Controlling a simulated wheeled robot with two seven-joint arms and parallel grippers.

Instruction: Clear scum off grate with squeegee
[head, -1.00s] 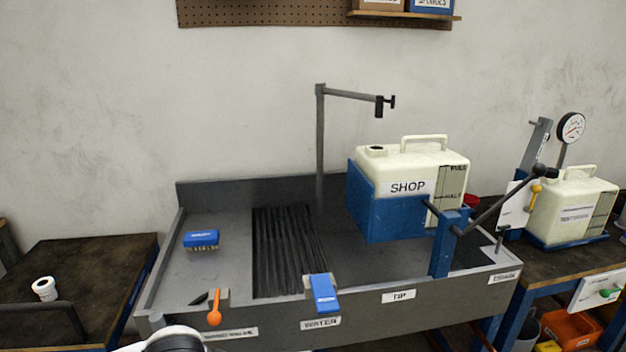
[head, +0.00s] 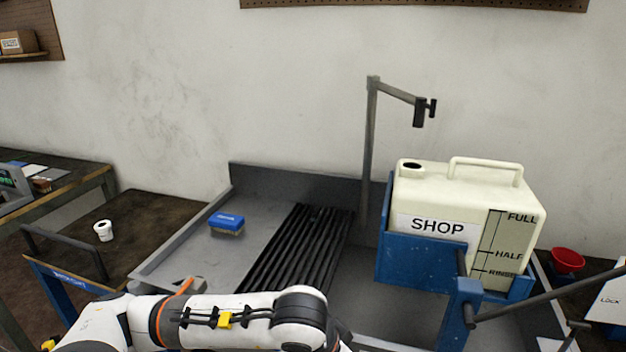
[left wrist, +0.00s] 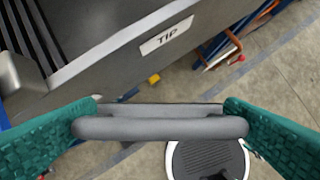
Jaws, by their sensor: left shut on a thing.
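The dark slatted grate (head: 300,245) lies in the grey basin, left of the white tank. Its near end is behind my left arm, and part of it shows in the left wrist view (left wrist: 38,35). I cannot make out scum on it. In the left wrist view, my left gripper (left wrist: 160,116) has green fingers shut on a grey bar-shaped thing (left wrist: 160,128). The bar lies across both fingers, in front of the basin's front wall. I cannot tell if it is the squeegee. The left gripper is out of the head view. My right gripper is in neither view.
A blue brush (head: 227,224) sits on the basin floor left of the grate. The white SHOP tank (head: 465,205) in its blue cradle (head: 425,262) stands at the right. A grey post (head: 370,150) rises behind. The basin's front wall (left wrist: 125,60) carries a TIP label.

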